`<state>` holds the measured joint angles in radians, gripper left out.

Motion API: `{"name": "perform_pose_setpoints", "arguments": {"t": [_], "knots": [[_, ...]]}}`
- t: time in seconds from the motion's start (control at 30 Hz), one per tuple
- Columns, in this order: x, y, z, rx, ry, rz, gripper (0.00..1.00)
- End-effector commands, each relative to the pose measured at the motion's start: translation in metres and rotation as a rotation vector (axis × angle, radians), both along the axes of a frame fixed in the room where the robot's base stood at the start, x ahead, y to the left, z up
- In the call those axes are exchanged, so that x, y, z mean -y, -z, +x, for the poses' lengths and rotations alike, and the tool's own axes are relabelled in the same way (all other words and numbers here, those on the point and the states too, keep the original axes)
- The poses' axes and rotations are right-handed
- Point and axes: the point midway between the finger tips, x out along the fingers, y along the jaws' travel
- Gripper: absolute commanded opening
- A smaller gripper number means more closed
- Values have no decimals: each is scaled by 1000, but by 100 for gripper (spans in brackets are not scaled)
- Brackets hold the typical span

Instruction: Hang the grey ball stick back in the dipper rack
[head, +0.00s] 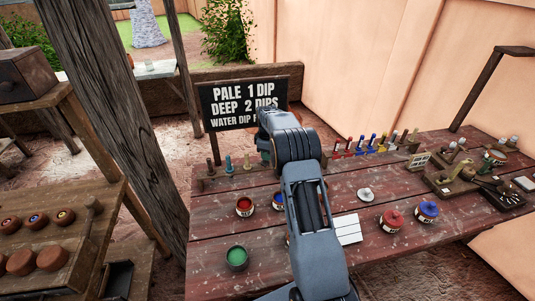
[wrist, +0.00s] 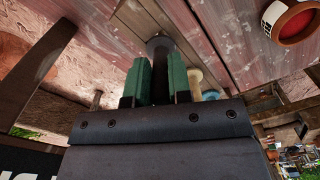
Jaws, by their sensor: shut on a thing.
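My gripper (wrist: 160,85) has green fingers shut on the dark grey ball stick (wrist: 159,45), whose round end shows beyond the fingertips in the wrist view. In the head view my gripper (head: 264,155) is at the back of the table, and my arm hides the stick. The dipper rack (head: 237,173) is a low wooden strip along the back left edge, holding a brown, a teal and a tan stick left of my gripper. The wrist view shows the wooden strip (wrist: 130,20) close behind the held stick. I cannot tell whether the stick is seated.
A black sign (head: 240,103) stands behind the rack. Several coloured sticks (head: 370,143) stand to the right. A thick wooden post (head: 115,110) rises at the left.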

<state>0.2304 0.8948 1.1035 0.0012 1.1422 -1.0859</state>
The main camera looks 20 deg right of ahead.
Motion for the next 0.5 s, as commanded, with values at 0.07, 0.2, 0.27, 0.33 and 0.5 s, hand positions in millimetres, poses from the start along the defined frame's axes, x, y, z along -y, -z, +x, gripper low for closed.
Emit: {"name": "perform_pose_setpoints", "arguments": {"t": [0.07, 0.2, 0.27, 0.33, 0.5], "knots": [[0, 3, 0, 0, 0, 0, 0], [0, 5, 0, 0, 0, 0, 0], [0, 6, 0, 0, 0, 0, 0], [0, 5, 0, 0, 0, 0, 0], [0, 5, 0, 0, 0, 0, 25]]}}
